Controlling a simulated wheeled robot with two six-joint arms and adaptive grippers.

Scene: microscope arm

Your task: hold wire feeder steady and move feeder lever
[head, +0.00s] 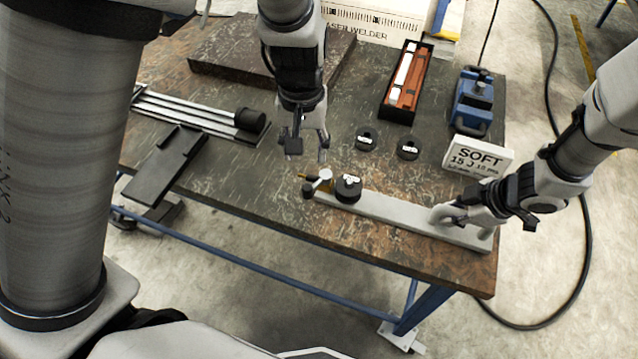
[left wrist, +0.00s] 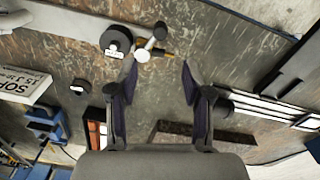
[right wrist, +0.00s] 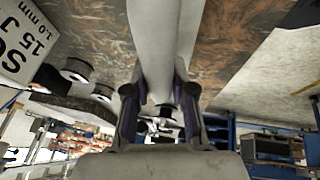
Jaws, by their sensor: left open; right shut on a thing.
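The wire feeder is a long light-grey bar (head: 390,212) lying along the table's front edge. At its left end sit a black spool (head: 348,188), a brass-coloured tip, and a small lever with a pale round knob (head: 325,174) and a dark knob (head: 308,191). My right gripper (head: 447,214) is shut on the bar near its right end; the bar also runs between the fingers in the right wrist view (right wrist: 158,40). My left gripper (head: 306,158) is open and empty, above and just behind the lever end. In the left wrist view the pale knob (left wrist: 142,55) is near one fingertip, with contact unclear.
Two black spools (head: 367,140) lie behind the bar. Grey rods (head: 185,113) and a black bracket (head: 165,165) lie left. Table between is clear.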

